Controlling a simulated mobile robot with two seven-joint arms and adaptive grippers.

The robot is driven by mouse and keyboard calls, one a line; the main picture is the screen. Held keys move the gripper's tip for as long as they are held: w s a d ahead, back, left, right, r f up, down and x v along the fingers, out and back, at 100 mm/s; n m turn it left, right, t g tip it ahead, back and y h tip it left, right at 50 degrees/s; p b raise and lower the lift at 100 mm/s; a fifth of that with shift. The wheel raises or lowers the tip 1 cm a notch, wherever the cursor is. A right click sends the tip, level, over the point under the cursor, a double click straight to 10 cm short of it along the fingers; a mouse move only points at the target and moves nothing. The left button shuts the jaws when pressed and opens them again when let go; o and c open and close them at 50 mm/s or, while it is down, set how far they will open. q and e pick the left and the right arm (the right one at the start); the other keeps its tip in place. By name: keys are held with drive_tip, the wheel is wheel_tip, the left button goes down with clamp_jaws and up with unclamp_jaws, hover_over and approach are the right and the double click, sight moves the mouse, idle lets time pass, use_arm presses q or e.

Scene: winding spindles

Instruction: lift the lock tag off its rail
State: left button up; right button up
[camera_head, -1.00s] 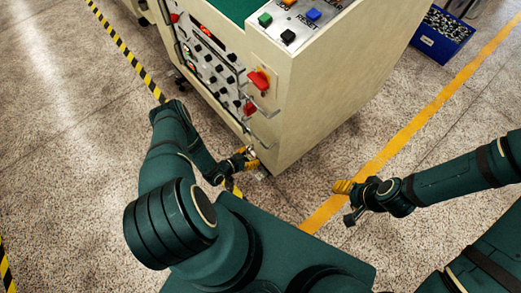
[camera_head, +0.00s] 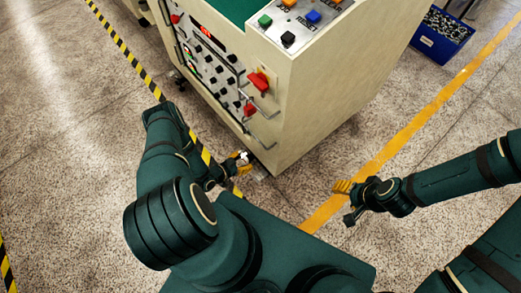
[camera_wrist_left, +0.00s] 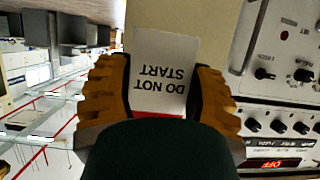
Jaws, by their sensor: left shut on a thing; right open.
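A white tag (camera_wrist_left: 165,70) lettered DO NOT START, with a red strip along its lower edge, stands between the two yellow fingers in the left wrist view. It reads upside down there. My left gripper (camera_head: 241,165) is shut on the tag, low beside the near corner of the beige cabinet. In the head view only a small pale bit of the tag shows. My right gripper (camera_head: 348,198) is open and empty, right of the cabinet.
The cabinet (camera_head: 320,85) carries a red switch (camera_head: 259,81), a second red part (camera_head: 249,108) and a panel of dark knobs (camera_head: 213,68). A blue bin (camera_head: 440,36) of small parts stands at the back right.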

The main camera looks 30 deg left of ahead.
use_arm(q)
drive_tip(key=p+v, duration=0.1)
drive_tip(key=v, duration=0.5)
drive_tip(key=shift+s, duration=0.25)
drive_tip(key=shift+a, duration=0.1)
